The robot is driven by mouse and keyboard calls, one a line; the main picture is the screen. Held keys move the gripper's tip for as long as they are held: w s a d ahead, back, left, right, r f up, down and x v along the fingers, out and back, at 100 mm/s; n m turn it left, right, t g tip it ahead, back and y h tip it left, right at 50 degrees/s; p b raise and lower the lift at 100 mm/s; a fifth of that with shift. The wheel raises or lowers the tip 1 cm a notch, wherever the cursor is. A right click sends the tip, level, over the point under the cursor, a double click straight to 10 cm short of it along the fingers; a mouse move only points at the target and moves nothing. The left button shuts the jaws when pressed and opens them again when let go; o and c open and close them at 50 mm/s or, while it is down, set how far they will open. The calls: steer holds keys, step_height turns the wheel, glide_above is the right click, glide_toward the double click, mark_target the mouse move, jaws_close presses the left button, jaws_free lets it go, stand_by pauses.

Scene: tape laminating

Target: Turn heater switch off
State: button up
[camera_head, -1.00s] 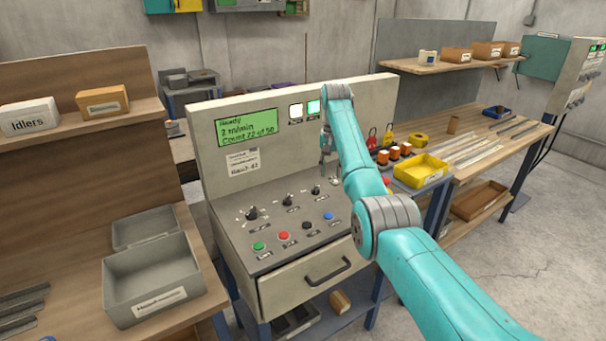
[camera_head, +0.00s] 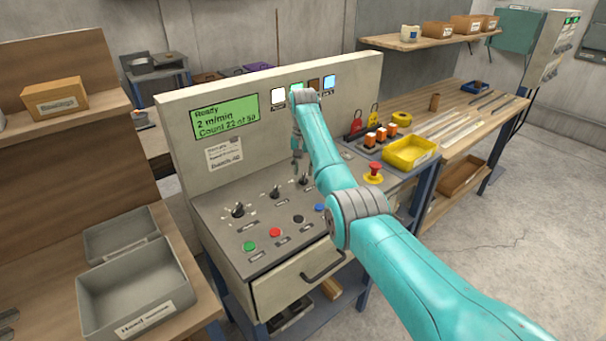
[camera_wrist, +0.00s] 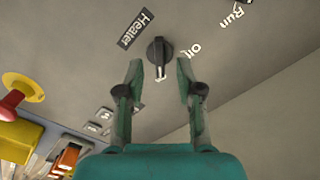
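The heater switch (camera_wrist: 158,52) is a black rotary knob on the grey panel, beside a dark label reading "Heater" (camera_wrist: 136,29) in the wrist view. Its white pointer mark faces down in that picture, between the fingers. A short white position word, hard to read, stands to its right. My gripper (camera_wrist: 160,74) is open and empty, its two fingertips around the pointer end of the knob with visible gaps. In the head view my gripper (camera_head: 297,165) hangs low over the control panel (camera_head: 215,232), partly hidden by my arm; which knob there is the heater switch is unclear.
Other black knobs (camera_head: 238,209) and coloured buttons (camera_head: 275,232) sit left of and in front of my gripper. A red emergency stop (camera_head: 374,170) and a yellow bin (camera_head: 411,153) stand to the right. The upright display panel (camera_head: 223,115) rises behind my gripper.

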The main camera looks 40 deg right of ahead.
mark_target(303, 179)
steer(key=shift+f, duration=1.25)
jaws_close()
